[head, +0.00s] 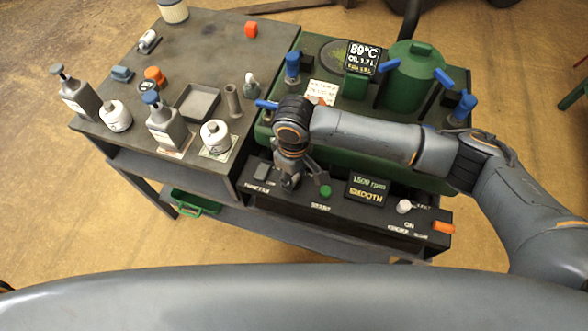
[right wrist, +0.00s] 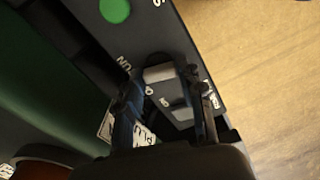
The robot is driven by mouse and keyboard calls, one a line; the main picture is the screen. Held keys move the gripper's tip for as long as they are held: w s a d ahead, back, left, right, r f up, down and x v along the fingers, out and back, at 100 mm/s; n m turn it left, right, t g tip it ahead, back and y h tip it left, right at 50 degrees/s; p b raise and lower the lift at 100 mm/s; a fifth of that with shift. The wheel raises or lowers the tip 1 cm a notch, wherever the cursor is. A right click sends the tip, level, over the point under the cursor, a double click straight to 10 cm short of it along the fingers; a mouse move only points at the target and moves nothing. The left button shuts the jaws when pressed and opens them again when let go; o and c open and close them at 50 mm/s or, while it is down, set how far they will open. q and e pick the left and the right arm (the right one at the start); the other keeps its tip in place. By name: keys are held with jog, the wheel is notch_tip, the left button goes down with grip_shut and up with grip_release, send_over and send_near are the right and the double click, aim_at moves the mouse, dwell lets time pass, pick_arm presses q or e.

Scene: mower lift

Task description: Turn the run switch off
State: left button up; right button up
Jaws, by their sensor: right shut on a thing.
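The run switch shows as a light grey block (right wrist: 158,72) in the right wrist view, on the dark control panel (head: 380,212), next to partly hidden lettering ending in "UN". My right gripper (head: 288,182) is down at the panel, left of the green start button (head: 325,191). In the right wrist view its fingers (right wrist: 164,100) stand on both sides of the switch, shut on it. In the head view the gripper hides the switch. Which way the switch is set cannot be told. The screen (head: 368,188) reads 1500 rpm, SMOOTH. My left gripper is out of view.
A grey block (head: 262,172) sits left of the gripper. A white knob (head: 404,206) and an orange part (head: 443,227) are at the panel's right. The green machine (head: 408,80) stands behind. Bottles, a tray (head: 197,102) and small parts stand on the bench at left.

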jog(key=n+p, duration=0.2)
jog(key=n, duration=0.1)
jog(key=n+p, duration=0.1)
jog(key=shift+r+n+p, duration=0.25)
jog(key=shift+n+p, duration=0.05)
jog(key=shift+f+n+p, duration=0.2)
jog(key=shift+n+p, duration=0.85)
jog(key=shift+n, duration=1.15)
jog(key=o, duration=1.2)
jog(key=shift+c, duration=0.2)
notch_tip(320, 180, up, 12)
